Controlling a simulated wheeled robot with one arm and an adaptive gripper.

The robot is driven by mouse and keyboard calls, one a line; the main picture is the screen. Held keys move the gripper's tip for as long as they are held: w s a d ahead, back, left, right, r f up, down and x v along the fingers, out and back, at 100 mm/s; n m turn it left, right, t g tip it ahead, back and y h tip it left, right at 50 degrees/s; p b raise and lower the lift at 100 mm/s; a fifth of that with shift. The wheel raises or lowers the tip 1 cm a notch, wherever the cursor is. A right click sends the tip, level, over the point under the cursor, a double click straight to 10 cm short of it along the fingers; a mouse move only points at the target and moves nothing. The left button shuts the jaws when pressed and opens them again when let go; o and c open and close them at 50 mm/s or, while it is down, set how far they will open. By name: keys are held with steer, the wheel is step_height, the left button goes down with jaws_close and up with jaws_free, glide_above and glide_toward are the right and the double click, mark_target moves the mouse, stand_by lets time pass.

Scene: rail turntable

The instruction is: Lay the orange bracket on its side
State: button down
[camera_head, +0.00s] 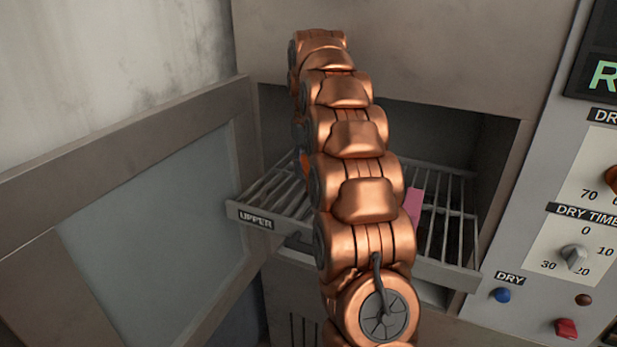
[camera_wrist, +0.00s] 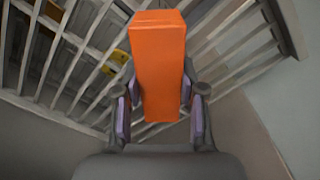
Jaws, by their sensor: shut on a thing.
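The orange bracket (camera_wrist: 161,70) is a block-like orange piece in the middle of the wrist view, its long side running up and down the picture. My gripper (camera_wrist: 160,103) is shut on it, with a purple-padded finger on each side. The slatted rack labelled UPPER (camera_head: 251,216) extends from the open cabinet, and its bars (camera_wrist: 75,60) show behind the bracket in the wrist view. I cannot tell whether the bracket touches the bars. In the head view my arm hides the gripper and nearly all of the bracket; only a small orange patch shows left of the arm.
A pink piece (camera_head: 414,203) is on the rack, right of my arm. Yellow pieces (camera_wrist: 119,58) show among the bars in the wrist view. The open cabinet door (camera_head: 150,210) stands at the left. A control panel (camera_head: 520,270) with knobs and buttons is at the right.

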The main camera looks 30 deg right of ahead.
mark_target(308, 164)
steer(key=shift+f+p, duration=0.7)
steer(key=shift+f, duration=0.9)
steer(key=shift+f, duration=0.15)
steer(key=c, duration=0.7)
jaws_free()
steer(key=shift+r+b, duration=0.8)
steer(key=shift+r, duration=1.5)
step_height(308, 164, up, 5)
steer(key=p, duration=0.2)
steer(key=shift+f+p, duration=0.2)
steer(key=shift+p, duration=0.15)
steer(key=shift+r+p, duration=1.55)
steer(key=shift+p, duration=0.05)
